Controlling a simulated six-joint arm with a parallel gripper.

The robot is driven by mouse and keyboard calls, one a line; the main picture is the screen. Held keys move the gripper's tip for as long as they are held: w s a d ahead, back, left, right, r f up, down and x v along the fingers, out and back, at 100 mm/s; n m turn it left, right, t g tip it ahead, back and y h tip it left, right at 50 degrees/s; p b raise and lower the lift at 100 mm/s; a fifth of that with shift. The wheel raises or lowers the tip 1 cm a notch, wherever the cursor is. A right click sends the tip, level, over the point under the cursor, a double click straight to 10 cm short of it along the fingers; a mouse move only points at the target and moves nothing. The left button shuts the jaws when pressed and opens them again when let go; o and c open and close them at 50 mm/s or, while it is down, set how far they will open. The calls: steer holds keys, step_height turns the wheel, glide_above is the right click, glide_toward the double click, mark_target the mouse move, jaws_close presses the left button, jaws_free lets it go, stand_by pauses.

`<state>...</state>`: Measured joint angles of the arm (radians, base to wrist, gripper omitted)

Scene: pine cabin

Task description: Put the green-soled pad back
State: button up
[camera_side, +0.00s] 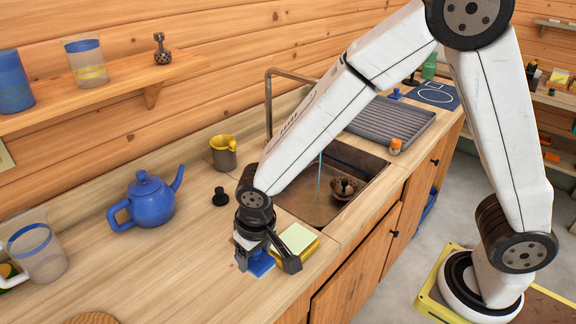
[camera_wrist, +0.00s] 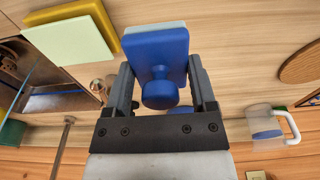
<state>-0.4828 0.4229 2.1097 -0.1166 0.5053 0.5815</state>
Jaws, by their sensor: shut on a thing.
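My gripper (camera_side: 264,256) is shut on a blue pad with a round knob, low over the wooden counter in front of the sink. The pad (camera_side: 260,264) is partly hidden by the jaws in the side view. In the wrist view the blue pad (camera_wrist: 158,50) sits between the fingers (camera_wrist: 163,82), its knob towards the camera. A pale greenish edge of its sole (camera_wrist: 154,27) shows behind the blue. I cannot tell whether the sole touches the counter. Beside it lies a yellow block with a pale green face (camera_side: 298,237), also in the wrist view (camera_wrist: 70,42).
The sink (camera_side: 335,175) holds a dark brown object (camera_side: 344,188) under running water. A black knobbed piece (camera_side: 220,197), yellow jug (camera_side: 223,153), blue teapot (camera_side: 149,200) and clear mug (camera_side: 38,252) stand on the counter. Bare counter lies left of my gripper.

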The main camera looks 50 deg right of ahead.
glide_above(240, 280)
steer(key=s, duration=0.1)
steer(key=shift+f, duration=2.2)
steer(key=shift+f, duration=0.1)
steer(key=shift+w+f, duration=0.15)
steer(key=shift+w, duration=0.05)
steer(key=shift+f, duration=1.6)
steer(key=shift+f, duration=0.15)
steer(key=o, duration=1.3)
steer(key=shift+r, duration=0.2)
steer(key=shift+s+r, duration=0.25)
steer(key=shift+r, duration=1.75)
steer(key=shift+s+r, duration=0.2)
steer(key=shift+r, duration=1.75)
steer(key=shift+s+r, duration=0.25)
steer(key=shift+r, duration=1.75)
